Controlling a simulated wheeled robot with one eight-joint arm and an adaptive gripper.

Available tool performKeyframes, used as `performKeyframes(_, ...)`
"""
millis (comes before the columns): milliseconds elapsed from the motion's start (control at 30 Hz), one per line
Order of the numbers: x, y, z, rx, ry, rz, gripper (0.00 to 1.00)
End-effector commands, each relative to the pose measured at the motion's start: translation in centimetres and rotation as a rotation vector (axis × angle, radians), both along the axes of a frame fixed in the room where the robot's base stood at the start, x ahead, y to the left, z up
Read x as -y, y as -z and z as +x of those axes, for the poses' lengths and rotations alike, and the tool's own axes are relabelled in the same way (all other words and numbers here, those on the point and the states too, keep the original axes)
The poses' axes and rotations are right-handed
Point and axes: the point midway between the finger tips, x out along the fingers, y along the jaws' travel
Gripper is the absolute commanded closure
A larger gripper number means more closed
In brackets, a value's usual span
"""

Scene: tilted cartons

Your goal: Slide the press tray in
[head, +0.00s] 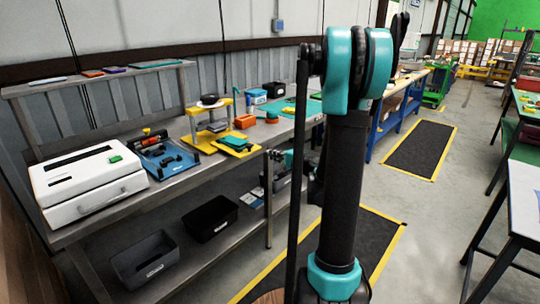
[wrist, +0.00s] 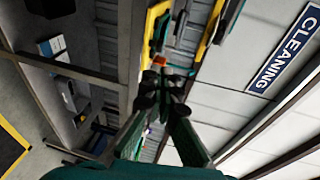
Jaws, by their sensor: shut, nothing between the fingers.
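The press (head: 207,122) is a yellow frame with a dark round knob on top, standing on the metal bench. Its tray (head: 238,143), yellow with a green pad, sticks out of the right side of the frame. Yellow parts of the press (wrist: 210,30) also show in the wrist view, with a yellow edge that looks like the tray (wrist: 152,28) ahead of the fingers. My gripper (head: 275,154) is by the bench's front edge, right of the tray and apart from it. In the wrist view my gripper (wrist: 165,80) has its fingers together, holding nothing.
A white machine (head: 90,182) and a blue fixture (head: 168,158) stand left of the press. Bins (head: 210,218) lie on the lower shelf. The bench edge (wrist: 132,60) runs beside my fingers.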

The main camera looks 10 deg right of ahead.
Motion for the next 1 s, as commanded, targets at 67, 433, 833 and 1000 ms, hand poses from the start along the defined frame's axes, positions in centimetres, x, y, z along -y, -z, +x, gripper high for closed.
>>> performKeyframes(67,-0.8,0.3,1.4,0.0,-0.004,-0.002,1.0)
performKeyframes(433,-4.0,1.5,7.6,-0.001,-0.004,-0.003,1.0)
performKeyframes(833,-5.4,2.1,10.4,-0.001,-0.002,-0.003,1.0)
performKeyframes(1000,-5.4,2.1,10.5,-0.001,-0.002,-0.003,1.0)
